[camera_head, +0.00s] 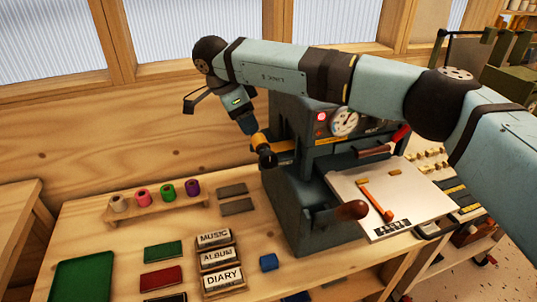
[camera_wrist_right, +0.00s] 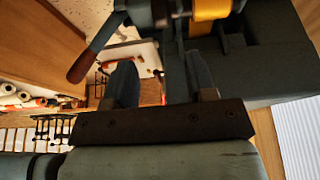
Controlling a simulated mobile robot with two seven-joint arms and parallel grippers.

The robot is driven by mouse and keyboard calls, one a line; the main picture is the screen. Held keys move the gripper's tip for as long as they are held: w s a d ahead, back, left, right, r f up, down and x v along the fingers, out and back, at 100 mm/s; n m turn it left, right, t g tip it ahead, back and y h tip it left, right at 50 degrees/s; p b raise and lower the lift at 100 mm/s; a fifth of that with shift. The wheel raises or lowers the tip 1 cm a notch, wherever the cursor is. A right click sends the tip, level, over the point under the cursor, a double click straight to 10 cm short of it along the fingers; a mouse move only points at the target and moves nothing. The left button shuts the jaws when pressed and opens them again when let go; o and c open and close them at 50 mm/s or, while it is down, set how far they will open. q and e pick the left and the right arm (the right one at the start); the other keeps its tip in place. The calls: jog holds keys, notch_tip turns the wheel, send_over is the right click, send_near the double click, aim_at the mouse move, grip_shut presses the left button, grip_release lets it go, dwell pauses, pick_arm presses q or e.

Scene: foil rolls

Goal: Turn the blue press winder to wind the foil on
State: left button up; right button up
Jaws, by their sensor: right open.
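The blue-grey press (camera_head: 292,150) stands at the back of the bench, with a dial on its front. A gold foil roll (camera_head: 258,139) sits at its left side, and a dark round winder knob (camera_head: 266,158) is at the roll's near end. My right gripper (camera_head: 248,127) is just above and behind the roll, pointing down, its fingers partly hidden. In the right wrist view its jaws (camera_wrist_right: 165,85) are apart with nothing held between them. The gold roll (camera_wrist_right: 210,10) shows at the top there, beyond the fingertips. My left gripper is not in view.
Coloured foil rolls stand on a wooden rack (camera_head: 158,208) at left. Labelled blocks (camera_head: 220,260) and coloured covers lie on the bench. My right arm spans above the press.

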aim_at(267, 153)
jog(key=p+x, duration=0.1)
jog(key=x, duration=0.5)
jog(key=p+x, duration=0.2)
jog(key=x, duration=0.4)
jog(key=shift+w+d, duration=0.1)
jog(key=shift+d, duration=0.15)
jog(key=shift+d+f, duration=0.2)
jog(key=shift+f, duration=0.35)
jog(key=c, duration=0.9)
jog(key=y+b, duration=0.1)
jog(key=b, duration=0.1)
jog(key=g+y+b, duration=0.1)
jog(key=y+b, duration=0.2)
jog(key=b, duration=0.1)
jog(key=shift+w+d+f+g+y, duration=0.15)
jog(key=shift+d+f+g+y, duration=0.15)
jog(key=shift+f, duration=0.1)
jog(key=shift+r+y+b, duration=0.1)
jog(key=shift+y+b, duration=0.2)
jog(key=shift+b, duration=0.05)
jog(key=shift+r, duration=0.2)
